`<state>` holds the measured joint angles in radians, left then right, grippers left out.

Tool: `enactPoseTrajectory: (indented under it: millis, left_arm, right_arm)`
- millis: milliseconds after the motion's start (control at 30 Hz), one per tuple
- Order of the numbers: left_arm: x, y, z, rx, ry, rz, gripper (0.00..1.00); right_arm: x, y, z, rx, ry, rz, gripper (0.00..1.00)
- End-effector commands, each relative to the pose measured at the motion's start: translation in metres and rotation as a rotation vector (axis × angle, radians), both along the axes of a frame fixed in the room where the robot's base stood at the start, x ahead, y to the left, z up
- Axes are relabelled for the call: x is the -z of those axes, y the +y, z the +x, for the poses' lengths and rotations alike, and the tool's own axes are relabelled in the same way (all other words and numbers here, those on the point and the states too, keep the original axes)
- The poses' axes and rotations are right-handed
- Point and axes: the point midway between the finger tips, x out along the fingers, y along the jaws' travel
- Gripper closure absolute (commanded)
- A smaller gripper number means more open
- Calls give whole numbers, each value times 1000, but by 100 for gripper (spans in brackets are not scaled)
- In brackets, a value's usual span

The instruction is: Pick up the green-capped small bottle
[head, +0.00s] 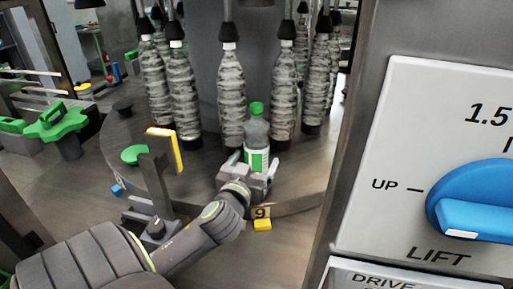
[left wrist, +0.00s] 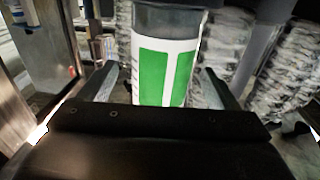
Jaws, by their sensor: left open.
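The green-capped small bottle (head: 256,132) stands upright on the round machine table, in front of the ring of taller bottles. It has a white label with green panels. In the left wrist view the bottle (left wrist: 166,62) fills the middle, its top out of frame. My left gripper (head: 254,172) is at the bottle's lower part, on its near side. Its fingers are open, one on each side of the bottle, with a gap showing in the left wrist view (left wrist: 160,88). My right gripper is not in view.
Several tall clear bottles (head: 231,95) hang under black heads close behind the small bottle. A grey panel with a blue knob (head: 480,200) fills the right.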

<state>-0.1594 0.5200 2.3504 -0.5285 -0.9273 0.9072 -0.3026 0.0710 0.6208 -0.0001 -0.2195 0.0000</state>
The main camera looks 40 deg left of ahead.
Motion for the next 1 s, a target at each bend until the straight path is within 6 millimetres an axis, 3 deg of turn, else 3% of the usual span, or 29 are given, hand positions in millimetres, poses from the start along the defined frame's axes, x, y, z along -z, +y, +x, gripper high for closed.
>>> enactPoseTrajectory:
  millis: [300,667,1000]
  left_arm:
    - [-4,19,35,-1,0,1,17]
    - [-2,21,41,0,-1,0,17]
    - [-2,21,41,0,-1,0,61]
  right_arm:
    - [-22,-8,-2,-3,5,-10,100]
    - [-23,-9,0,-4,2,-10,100]
    - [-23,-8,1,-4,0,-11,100]
